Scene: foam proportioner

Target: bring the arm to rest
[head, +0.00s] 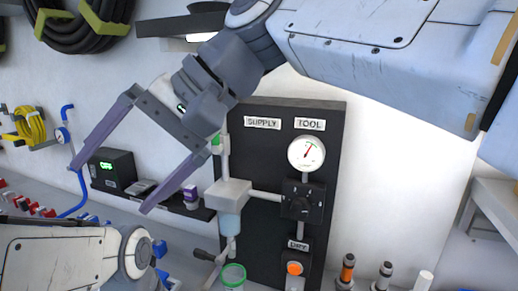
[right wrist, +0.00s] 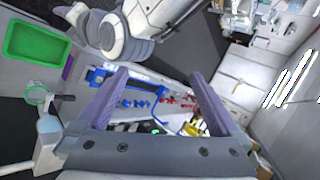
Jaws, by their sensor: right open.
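My right gripper (head: 110,190) hangs in the air in front of the wall, at the left of the head view. Its two long purple-grey fingers are spread wide with nothing between them. The fingers also show in the right wrist view (right wrist: 158,78), apart and empty. The black proportioner panel (head: 262,160), labelled SUPPLY and TOOL, stands right of the gripper. It bears a round gauge (head: 306,153), a black knob (head: 302,200) and an orange button (head: 294,268) under a DRY label. My left arm shows at the lower left, but its gripper is out of view.
A black box with a green display (head: 111,170) stands on a shelf behind the fingers. A green-rimmed cup (head: 233,275) is below the panel. Black hose coils (head: 75,28) and a yellow coil (head: 30,127) hang on the wall. Orange-and-black tools (head: 347,268) stand at lower right.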

